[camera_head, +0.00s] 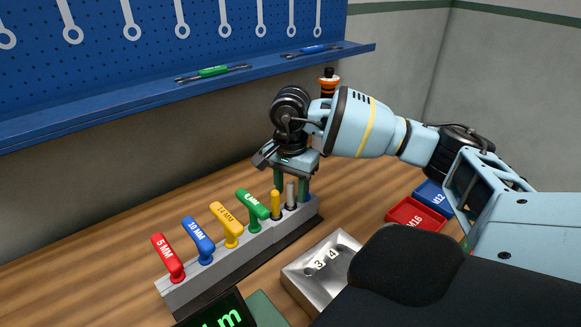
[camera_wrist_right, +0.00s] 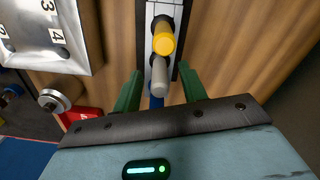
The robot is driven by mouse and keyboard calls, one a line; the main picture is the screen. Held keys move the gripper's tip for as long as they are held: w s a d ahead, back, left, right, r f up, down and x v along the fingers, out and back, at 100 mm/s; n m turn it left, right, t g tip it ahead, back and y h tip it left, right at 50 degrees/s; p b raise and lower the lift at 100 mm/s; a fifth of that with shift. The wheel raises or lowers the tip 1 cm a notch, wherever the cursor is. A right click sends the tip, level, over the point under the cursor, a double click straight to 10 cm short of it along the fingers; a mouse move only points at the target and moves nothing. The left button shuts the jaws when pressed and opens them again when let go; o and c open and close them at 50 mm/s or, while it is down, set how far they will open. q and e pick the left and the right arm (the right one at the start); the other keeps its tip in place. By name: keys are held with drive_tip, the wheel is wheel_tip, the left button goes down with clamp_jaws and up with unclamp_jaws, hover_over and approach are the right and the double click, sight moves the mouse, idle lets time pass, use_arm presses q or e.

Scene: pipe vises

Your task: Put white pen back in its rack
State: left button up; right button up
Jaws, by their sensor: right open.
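The white pen (camera_head: 291,193) looks light grey and stands upright in the right end of the long grey rack (camera_head: 238,250). In the right wrist view, the white pen (camera_wrist_right: 159,78) shows between a yellow pen and a blue one. My right gripper (camera_head: 291,184) is over that end of the rack, pointing down. Its two green fingers are apart, one on each side of the white pen. In the right wrist view, the right gripper (camera_wrist_right: 159,90) shows gaps between its fingers and the pen. My left gripper is not in view.
The rack also holds a yellow pen (camera_head: 275,204), a blue pen (camera_head: 307,196) and several coloured T-handles, such as a green one (camera_head: 253,204). A metal block (camera_head: 320,266) stands in front. Red (camera_head: 416,216) and blue (camera_head: 433,197) bins stand right. A blue shelf (camera_head: 180,85) overhangs behind.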

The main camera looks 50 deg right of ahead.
wheel_tip(320, 180, up, 6)
drive_tip(key=shift+f, duration=0.1)
idle(0.9)
